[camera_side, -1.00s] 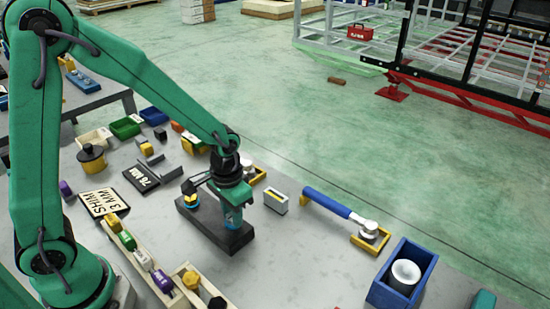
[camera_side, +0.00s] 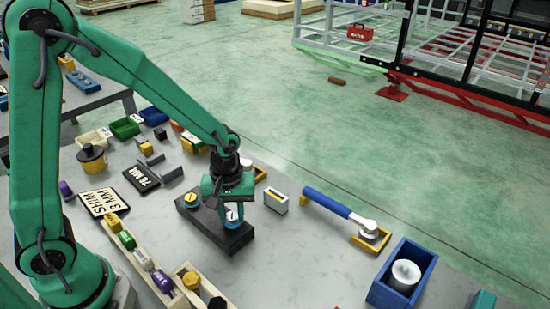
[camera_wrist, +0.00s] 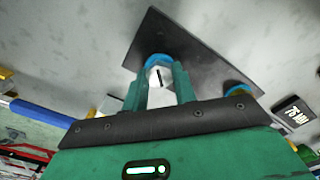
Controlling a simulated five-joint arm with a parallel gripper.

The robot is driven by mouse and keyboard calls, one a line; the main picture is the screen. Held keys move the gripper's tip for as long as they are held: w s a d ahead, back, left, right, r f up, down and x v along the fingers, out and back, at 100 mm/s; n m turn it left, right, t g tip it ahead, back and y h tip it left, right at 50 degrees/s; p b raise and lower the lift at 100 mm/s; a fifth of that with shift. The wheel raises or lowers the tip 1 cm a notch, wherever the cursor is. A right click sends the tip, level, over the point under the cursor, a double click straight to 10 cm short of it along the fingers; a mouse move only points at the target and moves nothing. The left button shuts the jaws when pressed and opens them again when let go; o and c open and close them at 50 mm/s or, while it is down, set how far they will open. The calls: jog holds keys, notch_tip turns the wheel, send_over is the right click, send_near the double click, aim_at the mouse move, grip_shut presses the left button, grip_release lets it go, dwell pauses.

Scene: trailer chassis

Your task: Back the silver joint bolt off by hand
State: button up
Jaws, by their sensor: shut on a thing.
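The silver joint bolt (camera_wrist: 160,79) shows in the wrist view between my two green fingers, with a blue ring around its far side and a dark slot mark on its top. My gripper (camera_wrist: 160,90) is shut on it. In the side view my gripper (camera_side: 233,212) points down over the right end of a dark block (camera_side: 217,232). The bolt's pale head (camera_side: 235,212) shows partly there, above a blue collar. A yellow-topped bolt (camera_side: 191,199) in a blue collar stands at the block's left end. How far the silver bolt's thread sits in the block is hidden.
A blue-handled wrench (camera_side: 328,203) lies to the right, its head in a yellow cradle. A blue bin (camera_side: 402,275) holds a grey round part. A wooden rack (camera_side: 139,258) with coloured pieces stands in front. A 76 MM plate (camera_side: 139,178) lies behind the block.

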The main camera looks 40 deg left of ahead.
aim_at(232, 216)
jog(key=shift+s+f+n, duration=0.1)
jog(key=shift+n, duration=0.4)
jog(key=o, duration=1)
jog(key=shift+r, duration=4)
